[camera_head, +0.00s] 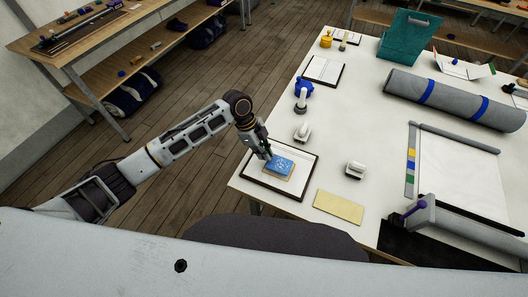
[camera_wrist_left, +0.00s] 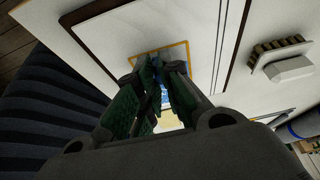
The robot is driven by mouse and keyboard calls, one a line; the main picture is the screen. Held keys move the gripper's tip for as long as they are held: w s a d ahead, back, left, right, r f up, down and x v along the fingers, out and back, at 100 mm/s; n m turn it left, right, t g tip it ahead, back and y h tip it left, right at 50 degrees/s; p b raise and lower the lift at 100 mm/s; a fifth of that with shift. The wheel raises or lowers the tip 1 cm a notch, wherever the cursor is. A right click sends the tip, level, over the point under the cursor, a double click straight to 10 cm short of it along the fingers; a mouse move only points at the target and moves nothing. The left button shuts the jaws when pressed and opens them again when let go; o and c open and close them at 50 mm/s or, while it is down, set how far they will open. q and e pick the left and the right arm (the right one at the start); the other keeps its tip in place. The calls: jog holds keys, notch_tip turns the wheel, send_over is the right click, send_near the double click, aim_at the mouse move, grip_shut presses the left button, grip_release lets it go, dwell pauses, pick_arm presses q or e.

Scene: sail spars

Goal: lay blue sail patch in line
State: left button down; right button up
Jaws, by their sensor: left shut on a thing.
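The blue sail patch (camera_head: 281,164) is in the head view, at the near left corner of the white table. It lies over a tan-bordered piece (camera_head: 277,174) on a dark-framed white board (camera_head: 252,176). My left gripper (camera_head: 267,155) reaches down to the patch's left edge. In the left wrist view its fingers (camera_wrist_left: 160,85) are close together on the patch, and a sliver of blue (camera_wrist_left: 164,95) shows between them. The fingers hide most of the patch there. I cannot tell whether the patch touches the piece beneath it. My right gripper is in neither view.
White block-like tools (camera_head: 302,133) and (camera_head: 355,170) stand by the board. A yellow sheet (camera_head: 338,206) lies to its right. A blue-topped item (camera_head: 303,89) stands behind. A grey roll (camera_head: 455,99) and teal holder (camera_head: 408,38) are farther off.

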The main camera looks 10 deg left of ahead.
pick_arm(q)
jog(key=shift+f, duration=1.1)
dwell(1.1)
jog(key=c, duration=1.5)
grip_release()
jog(key=shift+c, duration=0.8)
jog(key=shift+r, duration=0.1)
